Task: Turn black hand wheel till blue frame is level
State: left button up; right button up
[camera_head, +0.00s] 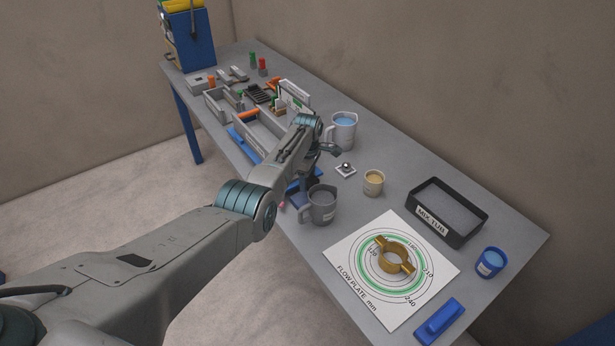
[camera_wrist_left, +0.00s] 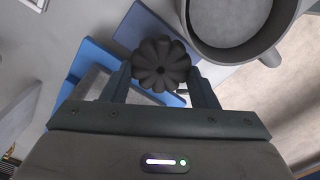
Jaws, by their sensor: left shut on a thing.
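The black hand wheel (camera_wrist_left: 160,65) is a ribbed round knob, seen end-on in the left wrist view. My left gripper (camera_wrist_left: 163,84) is shut on it, one finger on each side. In the head view my left gripper (camera_head: 311,170) points down at the table behind the grey jug, and my arm hides much of the spot. The blue frame (camera_wrist_left: 88,62) lies beside and below the wheel in the wrist view. In the head view only parts of the blue frame (camera_head: 243,144) show past my arm. I cannot tell whether it is level. My right gripper is not in view.
A grey jug (camera_head: 322,206) stands close to my left gripper; its rim also shows in the wrist view (camera_wrist_left: 225,52). A jug of blue liquid (camera_head: 342,130), a small tan cup (camera_head: 373,182), a flow plate sheet (camera_head: 352,258) and a black tub (camera_head: 482,222) stand around.

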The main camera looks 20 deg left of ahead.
pick_arm(q)
jog(key=shift+w+r, duration=0.1)
dwell(0.3)
jog(key=o, duration=1)
jog(key=shift+c, duration=0.2)
notch_tip(320, 180, up, 11)
jog(key=b, duration=0.2)
